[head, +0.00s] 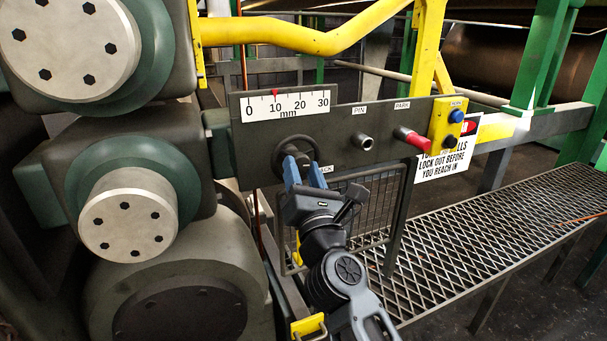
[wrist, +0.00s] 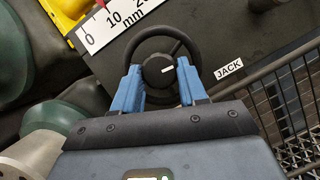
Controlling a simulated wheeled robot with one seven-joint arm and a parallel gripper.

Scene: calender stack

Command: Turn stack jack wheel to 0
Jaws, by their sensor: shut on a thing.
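The jack wheel (head: 297,137) is a black handwheel on the dark panel. In the wrist view the wheel (wrist: 150,36) has a round central hub (wrist: 158,72) with a short white mark pointing right. My gripper (head: 301,163) is shut on the wheel's hub. In the wrist view its blue fingers (wrist: 158,70) stand on either side of the hub, inside the rim. The fingers and gripper body hide the lower part of the wheel. A white mm scale (head: 287,104) from 0 to 30 sits above, its red pointer (head: 275,92) at about 10.
To the right on the panel are a pin knob (head: 363,141), a red park handle (head: 412,139) and a yellow button box (head: 447,122). Large roll housings (head: 135,205) stand close on the left. A mesh guard (head: 368,205) lies below the panel, a grated walkway (head: 500,225) to the right.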

